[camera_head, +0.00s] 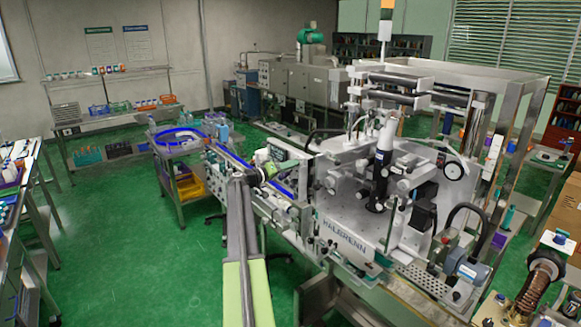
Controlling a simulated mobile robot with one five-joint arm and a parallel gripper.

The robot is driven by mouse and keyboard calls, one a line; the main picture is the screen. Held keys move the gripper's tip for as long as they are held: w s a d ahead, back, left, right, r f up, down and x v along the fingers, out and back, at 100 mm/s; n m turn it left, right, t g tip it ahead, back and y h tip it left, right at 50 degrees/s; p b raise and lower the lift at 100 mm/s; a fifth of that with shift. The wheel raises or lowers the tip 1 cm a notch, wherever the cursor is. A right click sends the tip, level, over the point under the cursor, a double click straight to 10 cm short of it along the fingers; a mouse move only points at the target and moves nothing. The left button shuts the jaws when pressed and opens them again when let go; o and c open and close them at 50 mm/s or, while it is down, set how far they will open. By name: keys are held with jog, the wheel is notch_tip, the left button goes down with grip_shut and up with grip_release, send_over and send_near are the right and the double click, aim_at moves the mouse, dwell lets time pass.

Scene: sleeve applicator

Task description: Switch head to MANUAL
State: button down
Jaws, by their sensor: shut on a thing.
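The sleeve applicator, a large white-and-steel machine marked HALBRENN (345,238), stands right of centre. My arm reaches forward from the bottom of the view to the machine's left side.
A conveyor with blue edging (236,157) runs from the machine to a round feeder (180,136) on a cart. A gauge (453,171) and bottles stand at the right. A bench (12,200) lines the left edge. Green floor (120,240) is clear at left.

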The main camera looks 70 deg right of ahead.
jog(key=shift+n, duration=1.9)
jog(key=c, duration=1.2)
grip_release()
jog(key=shift+a, duration=0.1)
jog(key=v, duration=1.7)
jog(key=shift+a, duration=0.2)
